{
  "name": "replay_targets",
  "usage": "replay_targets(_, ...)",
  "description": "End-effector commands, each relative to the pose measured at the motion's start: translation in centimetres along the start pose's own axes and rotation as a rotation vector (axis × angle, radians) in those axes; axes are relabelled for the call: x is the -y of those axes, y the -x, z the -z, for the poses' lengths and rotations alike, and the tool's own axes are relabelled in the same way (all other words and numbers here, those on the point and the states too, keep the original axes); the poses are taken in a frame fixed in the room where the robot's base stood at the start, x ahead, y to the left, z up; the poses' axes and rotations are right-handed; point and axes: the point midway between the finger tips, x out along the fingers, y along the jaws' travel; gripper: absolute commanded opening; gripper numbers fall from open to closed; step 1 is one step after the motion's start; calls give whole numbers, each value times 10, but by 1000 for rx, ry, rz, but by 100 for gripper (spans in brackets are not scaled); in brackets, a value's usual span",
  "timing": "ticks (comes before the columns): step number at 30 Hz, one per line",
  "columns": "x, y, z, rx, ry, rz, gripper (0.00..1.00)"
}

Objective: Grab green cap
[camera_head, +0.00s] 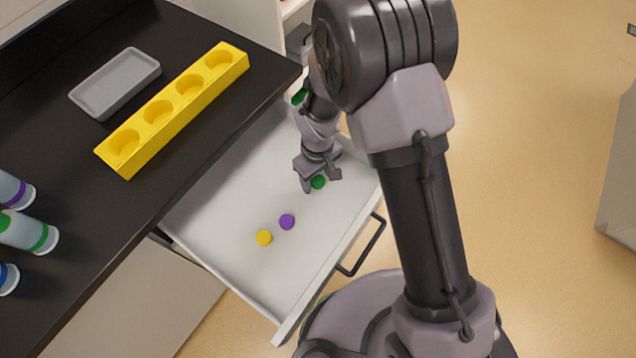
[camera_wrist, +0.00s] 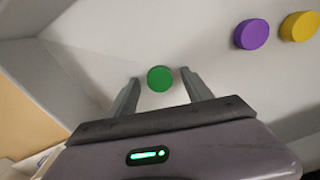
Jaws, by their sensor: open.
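The green cap (camera_head: 318,182) lies on the floor of the open white drawer (camera_head: 225,215). My gripper (camera_head: 321,183) is open above the drawer, with its fingers close around the cap. In the wrist view the green cap (camera_wrist: 160,78) sits between the two finger tips of my gripper (camera_wrist: 163,85), with space on both sides. I cannot tell how high the fingers are above the drawer floor. A purple cap (camera_head: 287,222) and a yellow cap (camera_head: 264,238) lie nearer the drawer's front; both also show at the upper right of the wrist view, purple (camera_wrist: 251,34) and yellow (camera_wrist: 299,27).
A dark counter (camera_head: 60,130) stands left of the drawer. It bears a yellow rack (camera_head: 172,112) with several round holes, a grey tray (camera_head: 115,83) and tubes with coloured bands (camera_head: 28,232). The drawer's dark handle (camera_head: 365,247) sticks out at right. Drawer walls surround the caps.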

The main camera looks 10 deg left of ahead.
Motion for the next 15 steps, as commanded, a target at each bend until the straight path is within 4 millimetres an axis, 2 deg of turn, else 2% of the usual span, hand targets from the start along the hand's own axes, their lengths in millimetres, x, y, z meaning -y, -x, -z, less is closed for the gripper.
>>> replay_targets(2, 0, 2, 0, 0, 0, 0, 59)
replay_targets(3, 0, 2, 0, 0, 0, 0, 55)
replay_targets(9, 0, 2, 0, 0, 0, 0, 16)
replay_targets(12, 0, 2, 0, 0, 0, 0, 0)
replay_targets(15, 0, 2, 0, 0, 0, 0, 0)
